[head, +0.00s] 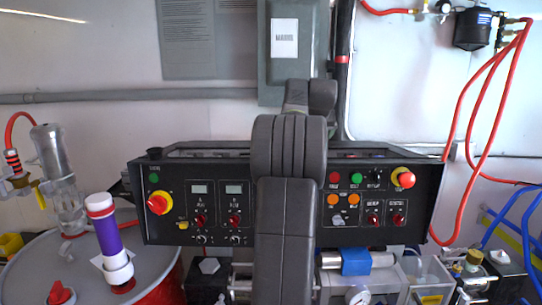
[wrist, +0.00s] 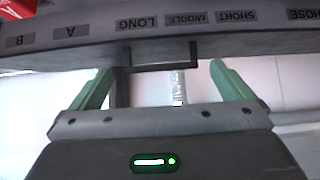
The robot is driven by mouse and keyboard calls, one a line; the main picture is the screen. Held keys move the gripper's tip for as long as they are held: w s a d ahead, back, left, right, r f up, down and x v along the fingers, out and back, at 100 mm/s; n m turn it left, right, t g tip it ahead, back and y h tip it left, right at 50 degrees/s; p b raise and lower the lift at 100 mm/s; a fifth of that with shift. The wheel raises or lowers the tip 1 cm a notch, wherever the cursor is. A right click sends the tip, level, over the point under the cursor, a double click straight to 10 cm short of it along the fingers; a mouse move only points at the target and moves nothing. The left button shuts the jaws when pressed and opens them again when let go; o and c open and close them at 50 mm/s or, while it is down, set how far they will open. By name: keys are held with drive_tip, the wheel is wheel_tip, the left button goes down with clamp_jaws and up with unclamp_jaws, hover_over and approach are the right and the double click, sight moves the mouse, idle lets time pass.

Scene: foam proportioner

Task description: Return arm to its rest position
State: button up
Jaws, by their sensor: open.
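My arm stands folded upright in the middle of the head view, in front of the black control panel (head: 205,222). My gripper is hidden there. In the wrist view my gripper (wrist: 162,68) shows two green fingers spread wide apart, with nothing held between them. A grey strip (wrist: 90,32) with upside-down labels, among them LONG, MIDDLE and SHORT, crosses just beyond the fingertips. A dark bracket-like shape (wrist: 165,68) shows between the fingers; I cannot tell whether anything touches.
A grey drum (head: 35,270) with a purple-and-white cylinder (head: 107,235) stands at left. Red hoses (head: 475,110) hang at right, above blue hoses (head: 528,225). A grey wall box (head: 290,50) is behind my arm. A pump with a gauge (head: 358,295) sits below the panel.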

drive_tip(key=s+r+b, duration=0.2)
drive_tip(key=s+b, duration=0.8)
drive_tip(key=s, duration=0.2)
drive_tip(key=p+v, duration=0.1)
drive_tip(key=v, duration=1.3)
drive_tip(key=shift+p, duration=0.3)
